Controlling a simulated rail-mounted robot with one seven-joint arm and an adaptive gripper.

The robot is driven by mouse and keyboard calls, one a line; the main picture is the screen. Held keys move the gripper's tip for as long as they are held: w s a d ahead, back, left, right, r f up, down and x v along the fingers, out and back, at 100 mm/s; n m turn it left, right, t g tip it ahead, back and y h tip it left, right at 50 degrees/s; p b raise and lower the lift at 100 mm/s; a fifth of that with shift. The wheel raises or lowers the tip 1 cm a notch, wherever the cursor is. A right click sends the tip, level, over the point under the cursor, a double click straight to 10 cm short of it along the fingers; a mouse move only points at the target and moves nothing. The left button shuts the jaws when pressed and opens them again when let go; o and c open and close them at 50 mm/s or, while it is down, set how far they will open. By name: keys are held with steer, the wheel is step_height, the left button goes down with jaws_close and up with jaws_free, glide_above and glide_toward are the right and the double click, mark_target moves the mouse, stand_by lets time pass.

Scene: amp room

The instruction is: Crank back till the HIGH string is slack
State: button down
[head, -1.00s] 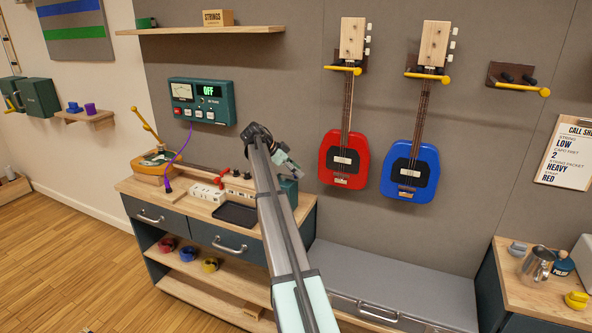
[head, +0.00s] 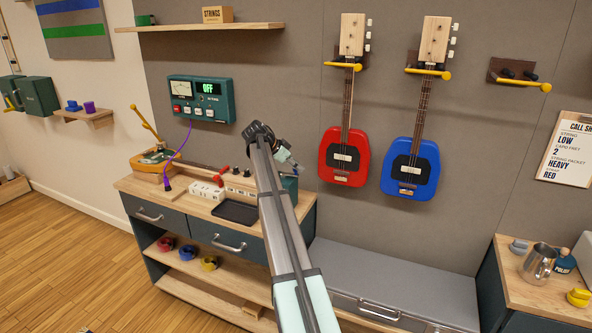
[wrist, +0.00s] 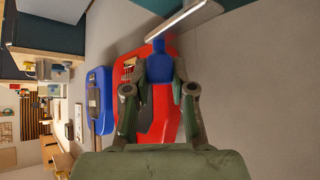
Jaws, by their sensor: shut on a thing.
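In the wrist view my gripper (wrist: 160,85) is shut on a blue knob-like piece (wrist: 159,66). A pale grey metal bar (wrist: 185,23) meets the knob's far end, like a crank arm, and runs towards a dark teal surface. In the head view my gripper (head: 288,160) is at the bench's right end, mostly hidden by my arm, just above a dark teal box (head: 290,185). The crank and any string on it cannot be made out there. A wall panel (head: 201,99) with a needle dial shows "OFF".
A red guitar (head: 343,157) and a blue guitar (head: 411,167) hang on the wall beyond my gripper. The bench (head: 190,208) bears a black tray (head: 236,213), white power sockets (head: 206,193) and a red-handled item (head: 222,176). A grey chest (head: 390,268) stands to the right.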

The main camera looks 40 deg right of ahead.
steer(key=shift+w+d+n+t+b, duration=0.3)
steer(key=shift+w+n+t+b, duration=0.1)
steer(key=shift+n+t, duration=0.6)
steer(key=shift+w+d+n+t+b, duration=0.35)
steer(key=shift+n+t, duration=0.4)
steer(key=shift+n, duration=0.45)
steer(key=shift+w+d+n+t+b, duration=0.2)
steer(key=shift+w+n+t+b, duration=0.25)
steer(key=shift+n+t, duration=0.55)
steer(key=shift+w, duration=0.1)
steer(key=c, duration=1)
jaws_free()
steer(key=shift+o, duration=0.2)
steer(key=v, duration=1.2)
